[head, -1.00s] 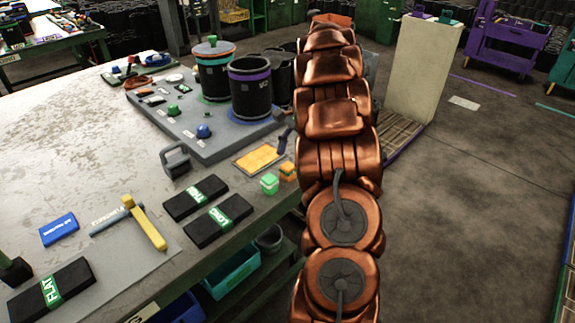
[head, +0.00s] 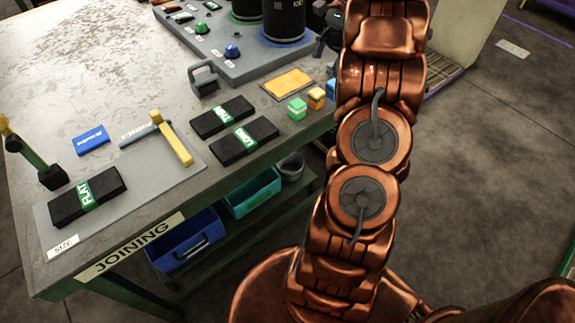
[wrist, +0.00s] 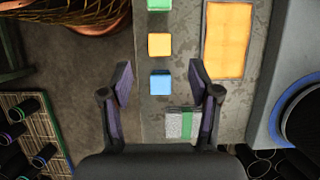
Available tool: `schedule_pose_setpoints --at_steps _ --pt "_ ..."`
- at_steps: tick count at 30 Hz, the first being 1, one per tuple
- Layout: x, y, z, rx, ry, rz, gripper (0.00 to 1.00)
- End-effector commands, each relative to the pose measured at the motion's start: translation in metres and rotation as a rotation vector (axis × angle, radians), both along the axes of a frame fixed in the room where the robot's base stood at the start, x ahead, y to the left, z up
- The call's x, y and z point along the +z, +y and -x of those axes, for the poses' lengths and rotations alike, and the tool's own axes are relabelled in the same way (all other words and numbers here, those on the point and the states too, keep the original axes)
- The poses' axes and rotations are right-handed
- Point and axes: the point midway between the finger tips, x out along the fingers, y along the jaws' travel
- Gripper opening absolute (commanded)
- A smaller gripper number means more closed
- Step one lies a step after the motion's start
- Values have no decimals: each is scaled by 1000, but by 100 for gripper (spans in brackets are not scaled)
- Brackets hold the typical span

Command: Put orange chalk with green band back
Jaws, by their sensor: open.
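A small orange block (head: 316,98), which looks like the orange chalk, stands on the table near its right edge; its band is too small to make out. It also shows from above in the wrist view (wrist: 160,44). A green block (head: 297,108) and a blue block (head: 332,89) stand on either side of it in a row. My gripper (wrist: 160,84) is open and empty, its fingers apart on either side of the blue block in the picture, with the orange block just ahead of them. In the head view my arm mostly hides the gripper.
An orange pad (head: 288,83) lies beside the blocks. A grey block with a green band (wrist: 182,124) lies near the gripper base. The grey board (head: 250,62) carries dark cups.

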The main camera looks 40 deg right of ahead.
Motion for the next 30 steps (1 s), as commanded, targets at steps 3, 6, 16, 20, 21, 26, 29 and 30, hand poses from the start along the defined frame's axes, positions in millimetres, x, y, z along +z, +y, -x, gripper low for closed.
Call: schedule_pose_setpoints --at_steps 3,6,16,20,21,26,29,30 --pt "7 28 -4 64 -6 16 62" --pt "14 60 -5 143 -12 34 62" --pt "26 166 16 437 -43 93 62" --pt "25 205 35 563 -55 108 62" --pt "25 216 41 602 -62 114 62" --pt "21 258 71 767 -81 133 62" --pt "16 281 92 874 -95 146 62" --pt "13 290 102 918 -98 148 62"
